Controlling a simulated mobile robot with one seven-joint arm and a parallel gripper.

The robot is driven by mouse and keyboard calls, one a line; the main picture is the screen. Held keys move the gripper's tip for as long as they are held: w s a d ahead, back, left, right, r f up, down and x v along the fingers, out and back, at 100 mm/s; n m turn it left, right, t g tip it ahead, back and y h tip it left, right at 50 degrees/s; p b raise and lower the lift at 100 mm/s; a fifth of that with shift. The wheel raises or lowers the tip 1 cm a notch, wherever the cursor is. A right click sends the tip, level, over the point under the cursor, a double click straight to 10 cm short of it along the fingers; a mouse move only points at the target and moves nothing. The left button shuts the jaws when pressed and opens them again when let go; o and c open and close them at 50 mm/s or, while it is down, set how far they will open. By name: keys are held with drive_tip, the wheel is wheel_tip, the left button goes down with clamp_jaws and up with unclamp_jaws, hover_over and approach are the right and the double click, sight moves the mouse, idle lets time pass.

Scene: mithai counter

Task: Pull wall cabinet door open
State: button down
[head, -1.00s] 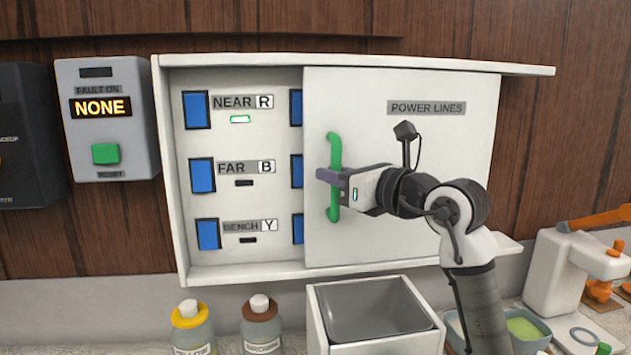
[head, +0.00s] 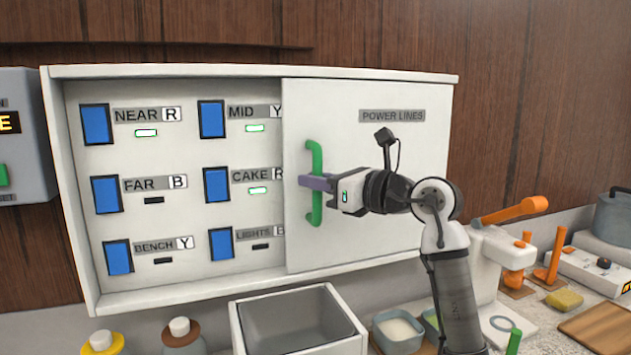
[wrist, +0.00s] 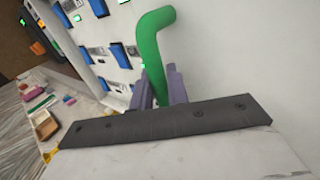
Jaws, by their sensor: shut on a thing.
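The wall cabinet (head: 80,278) is a wide white box with a sliding door (head: 395,220) labelled POWER LINES. The door covers the right part of the cabinet, and the left part stands open. A green vertical handle (head: 315,158) is on the door's left side. My gripper (head: 308,182) is shut on the handle, with its purple fingers around the bar. In the wrist view the green handle (wrist: 152,45) rises from between the two fingers (wrist: 160,90), and its lower part is hidden.
Blue switches (head: 105,194) with labels and small lights fill the open part. A fault display box (head: 22,140) hangs at the left. Below are a grey-lined open bin (head: 297,325), bottles (head: 183,335), small tubs (head: 397,330) and a white machine with an orange lever (head: 515,210).

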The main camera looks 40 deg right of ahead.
drive_tip(key=c, duration=1.7)
unclamp_jaws()
drive_tip(key=shift+s, duration=0.15)
drive_tip(key=b+v, duration=0.4)
drive_tip(key=v, duration=0.9)
drive_tip(key=shift+s+d, duration=0.1)
drive_tip(key=shift+s, duration=0.2)
